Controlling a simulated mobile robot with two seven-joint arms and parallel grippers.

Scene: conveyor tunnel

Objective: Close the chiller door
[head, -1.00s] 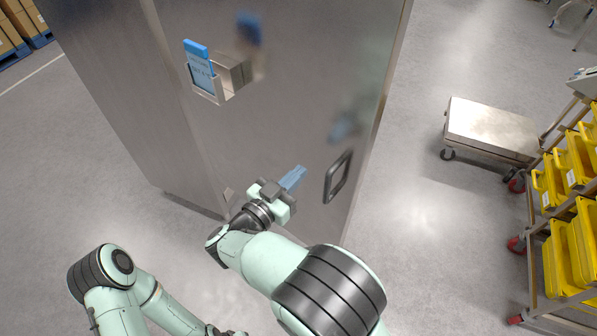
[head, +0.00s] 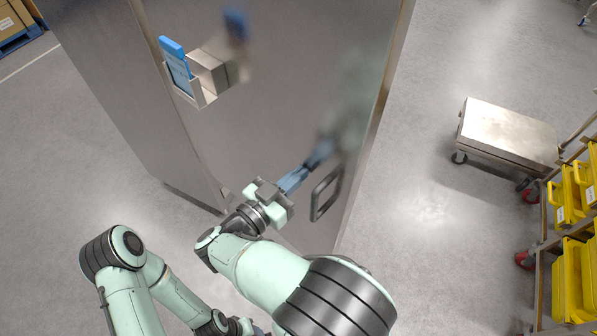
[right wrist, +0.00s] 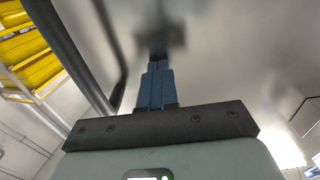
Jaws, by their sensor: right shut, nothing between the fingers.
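The chiller (head: 110,90) is a tall stainless steel cabinet. Its door (head: 290,80) is a broad shiny face with a black loop handle (head: 326,193) low near its right edge. I cannot tell how far the door stands from its frame. My right gripper (head: 303,172) is shut and empty, its blue fingers pointing at the door just left of the handle. The fingertips nearly meet their reflection, at or very close to the surface; the right wrist view shows this too (right wrist: 155,75). My left arm is low at the left; its gripper is mostly cut off at the bottom edge.
A holder with a blue-topped card (head: 178,72) is fixed on the door's upper left. A low steel trolley (head: 507,135) stands to the right. A rack with yellow bins (head: 570,195) is at the right edge. The floor between door and trolley is clear.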

